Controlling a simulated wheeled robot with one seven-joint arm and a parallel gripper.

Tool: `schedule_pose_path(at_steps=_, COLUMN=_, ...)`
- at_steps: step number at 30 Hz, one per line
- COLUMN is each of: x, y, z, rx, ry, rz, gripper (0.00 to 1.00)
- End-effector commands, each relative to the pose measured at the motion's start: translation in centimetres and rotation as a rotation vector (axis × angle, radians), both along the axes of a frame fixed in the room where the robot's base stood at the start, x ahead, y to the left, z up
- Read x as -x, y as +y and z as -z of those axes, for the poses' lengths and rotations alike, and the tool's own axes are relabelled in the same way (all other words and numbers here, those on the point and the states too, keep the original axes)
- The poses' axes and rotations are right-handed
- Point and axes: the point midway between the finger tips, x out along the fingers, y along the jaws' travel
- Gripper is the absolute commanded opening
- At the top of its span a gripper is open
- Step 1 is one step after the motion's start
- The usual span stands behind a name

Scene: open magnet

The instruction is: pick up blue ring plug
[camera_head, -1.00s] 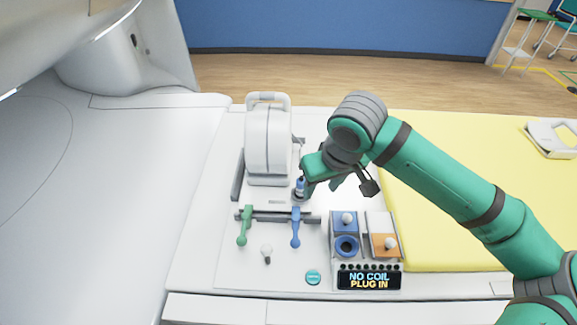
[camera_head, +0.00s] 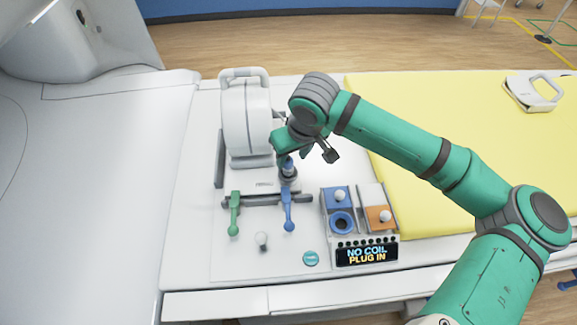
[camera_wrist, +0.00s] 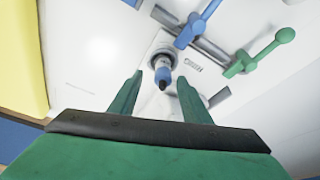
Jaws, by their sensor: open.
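The blue ring plug (camera_head: 288,167) stands upright with a grey collar on the white console, just behind the blue lever. In the wrist view the plug (camera_wrist: 163,72) shows its blue body and dark tip between and slightly beyond my fingertips. My gripper (camera_wrist: 160,80) is open, with one green finger on each side of the plug's tip. In the head view my gripper (camera_head: 287,152) is at the top of the plug and partly hides it. I cannot tell whether either finger touches it.
A white coil with a handle (camera_head: 246,120) stands behind left of the plug. A green lever (camera_head: 235,212) and blue lever (camera_head: 288,212) are in front. A socket box with a blue ring (camera_head: 342,223) and a display (camera_head: 366,254) reading "NO COIL PLUG IN" are at right. A yellow mattress (camera_head: 430,120) lies beyond.

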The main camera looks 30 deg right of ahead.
Motion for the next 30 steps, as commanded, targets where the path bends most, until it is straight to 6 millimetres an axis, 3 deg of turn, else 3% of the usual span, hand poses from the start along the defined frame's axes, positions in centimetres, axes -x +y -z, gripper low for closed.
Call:
schedule_pose_path(at_steps=9, x=-1.7, y=0.6, z=3.5, rx=0.0, ry=0.002, rz=-0.011, gripper=0.44)
schedule_pose_path(at_steps=17, x=-1.6, y=0.3, z=3.7, rx=0.0, ry=0.001, rz=-0.005, gripper=0.44)
schedule_pose_path(at_steps=22, x=-1.6, y=0.2, z=3.7, rx=0.0, ry=0.001, rz=-0.004, gripper=0.03)
schedule_pose_path(at_steps=30, x=-1.6, y=0.2, z=3.6, rx=0.0, ry=0.0, rz=-0.004, gripper=0.0)
